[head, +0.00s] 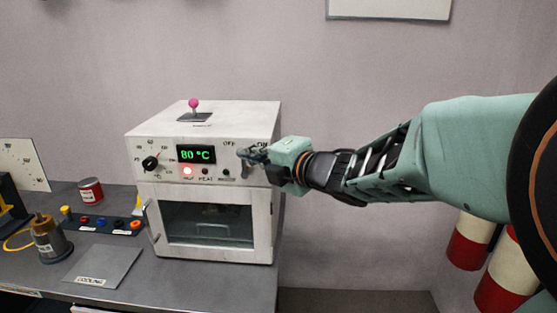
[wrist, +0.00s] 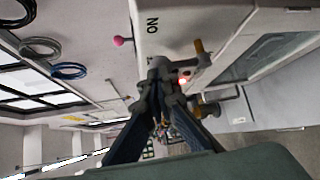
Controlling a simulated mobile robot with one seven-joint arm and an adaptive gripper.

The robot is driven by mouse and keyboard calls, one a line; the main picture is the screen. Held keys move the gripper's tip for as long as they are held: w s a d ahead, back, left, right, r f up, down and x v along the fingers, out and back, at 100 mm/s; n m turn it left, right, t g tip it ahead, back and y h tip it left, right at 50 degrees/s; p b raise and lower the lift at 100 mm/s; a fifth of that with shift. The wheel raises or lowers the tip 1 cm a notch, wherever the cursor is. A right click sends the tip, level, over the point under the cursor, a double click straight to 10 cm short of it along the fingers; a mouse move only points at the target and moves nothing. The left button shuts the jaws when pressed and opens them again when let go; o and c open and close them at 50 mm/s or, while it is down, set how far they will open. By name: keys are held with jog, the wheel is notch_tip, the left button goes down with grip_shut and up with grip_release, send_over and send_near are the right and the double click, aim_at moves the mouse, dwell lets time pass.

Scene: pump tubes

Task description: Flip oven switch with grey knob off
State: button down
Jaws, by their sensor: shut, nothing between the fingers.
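The white oven (head: 262,222) stands on the grey bench, with a green display (head: 196,154) reading 80 °C and a lit red light (head: 187,171) below it. The light also shows in the wrist view (wrist: 182,82). The grey-knob switch is at the upper right of the panel, between the OFF label (head: 229,143) and the ON label. My gripper (head: 249,156) is in front of it and covers most of it, so its setting cannot be read. In the wrist view my gripper (wrist: 160,72) is shut and empty, close to the panel; contact with the switch is unclear.
A pink-knobbed lever (head: 194,104) stands on the oven top. A black dial (head: 150,163) is at the panel's left and the door handle (head: 150,220) below. A red can (head: 91,191) and a button strip (head: 105,223) sit left. Free space lies right of the oven.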

jog(key=a+n+h+p, duration=0.1)
jog(key=p, duration=0.2)
jog(key=a+n+g+h+p, duration=0.1)
jog(key=a+h+p, duration=0.1)
jog(key=p, duration=0.1)
jog(key=shift+w+a+r+n+g+h, duration=0.1)
jog(key=shift+n+g+h, duration=0.2)
jog(key=shift+r+p, duration=0.75)
jog(key=shift+r, duration=0.05)
jog(key=shift+r, duration=0.1)
